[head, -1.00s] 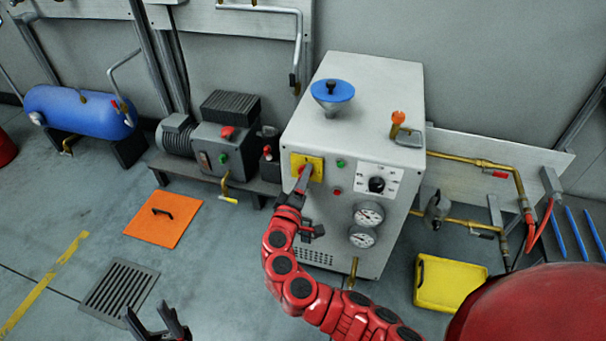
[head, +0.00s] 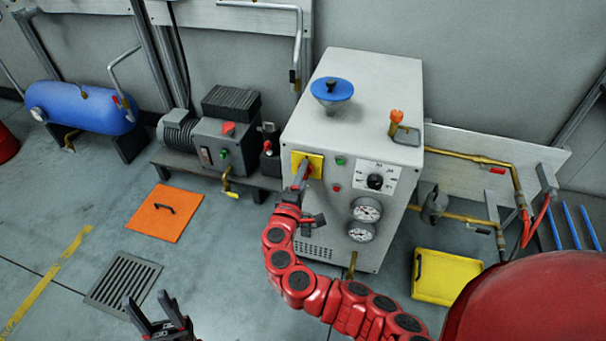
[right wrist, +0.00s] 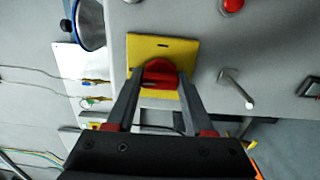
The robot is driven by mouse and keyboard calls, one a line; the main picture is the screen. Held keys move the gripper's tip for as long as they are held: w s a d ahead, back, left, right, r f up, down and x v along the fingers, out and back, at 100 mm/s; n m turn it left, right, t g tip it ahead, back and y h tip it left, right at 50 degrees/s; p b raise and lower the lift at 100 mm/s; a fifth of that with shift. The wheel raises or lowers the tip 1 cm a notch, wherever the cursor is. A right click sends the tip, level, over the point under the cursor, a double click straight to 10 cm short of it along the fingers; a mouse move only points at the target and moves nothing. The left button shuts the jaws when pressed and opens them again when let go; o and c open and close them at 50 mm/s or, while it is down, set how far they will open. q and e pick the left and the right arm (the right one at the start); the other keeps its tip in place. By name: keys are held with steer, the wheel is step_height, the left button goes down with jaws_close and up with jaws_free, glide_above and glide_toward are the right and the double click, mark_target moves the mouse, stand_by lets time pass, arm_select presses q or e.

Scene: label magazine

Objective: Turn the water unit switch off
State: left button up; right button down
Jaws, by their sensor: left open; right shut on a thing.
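The water unit (head: 358,110) is a pale grey cabinet against the wall. Its switch is a red knob (right wrist: 160,73) on a yellow plate (right wrist: 181,48), which also shows on the cabinet's front in the head view (head: 316,160). My right gripper (head: 303,172) reaches up to the plate and covers most of the knob there. In the right wrist view its two fingers (right wrist: 160,88) are shut on the red knob, one on each side. My left gripper (head: 155,306) is open and empty, low at the left above the floor.
The cabinet front also carries a black dial (head: 376,182), two gauges (head: 366,209) and small buttons. A blue funnel (head: 331,90) and an orange-handled valve (head: 397,118) are on top. A motor unit (head: 222,146) stands left. A yellow case (head: 447,277) lies right.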

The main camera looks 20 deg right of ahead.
steer(key=shift+c, duration=1.4)
jaws_free()
steer(key=v, duration=1.7)
steer(key=shift+a+p, duration=0.2)
steer(key=shift+p, duration=0.25)
steer(key=shift+s, duration=0.15)
